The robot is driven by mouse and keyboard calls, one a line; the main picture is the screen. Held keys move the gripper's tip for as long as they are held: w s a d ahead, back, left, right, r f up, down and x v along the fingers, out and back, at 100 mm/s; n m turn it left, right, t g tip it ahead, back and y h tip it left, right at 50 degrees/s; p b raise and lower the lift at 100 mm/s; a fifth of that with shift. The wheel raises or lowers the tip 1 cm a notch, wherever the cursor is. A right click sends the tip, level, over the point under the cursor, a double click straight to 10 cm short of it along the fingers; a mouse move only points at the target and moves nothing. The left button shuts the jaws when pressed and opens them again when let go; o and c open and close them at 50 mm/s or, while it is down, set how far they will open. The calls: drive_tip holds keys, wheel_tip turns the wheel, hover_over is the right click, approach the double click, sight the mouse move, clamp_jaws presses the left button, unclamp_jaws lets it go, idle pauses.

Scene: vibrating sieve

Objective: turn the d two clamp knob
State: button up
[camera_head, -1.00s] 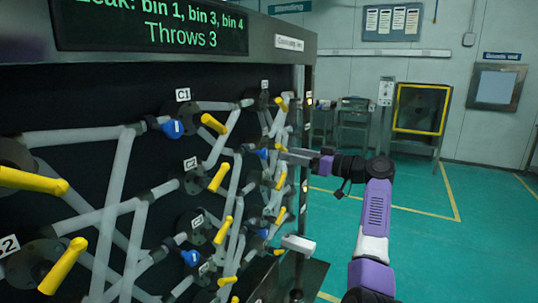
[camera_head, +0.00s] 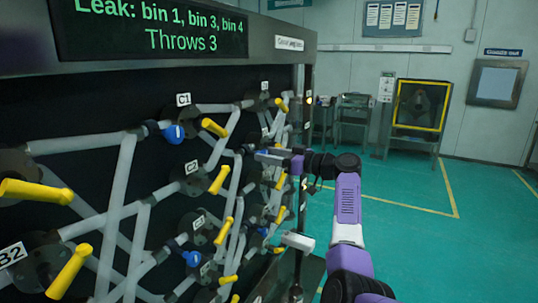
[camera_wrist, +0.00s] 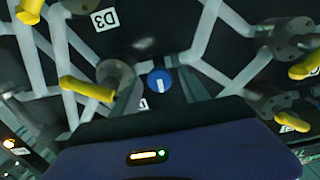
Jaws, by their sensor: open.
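A round blue clamp knob (camera_wrist: 159,80) with a white mark shows in the wrist view, between my two grey fingers. A label beside it is partly hidden, so I cannot read which clamp it is. My gripper (camera_wrist: 162,76) is open, one finger on each side of the knob in the picture. I cannot tell whether either finger touches it. In the head view my gripper (camera_head: 268,155) reaches into the right part of the pipe panel, level with the middle row, and hides most of what is at its tips.
Yellow handles (camera_wrist: 87,89) (camera_head: 219,180) and pale pipes (camera_head: 118,200) crowd around my gripper. A D3 label (camera_wrist: 103,20) is near. A blue knob (camera_head: 174,133) is by C1. A sign above reads leak bin 1, 3, 4, Throws 3 (camera_head: 150,27). Green floor (camera_head: 420,240) is free at right.

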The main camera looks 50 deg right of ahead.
clamp_jaws()
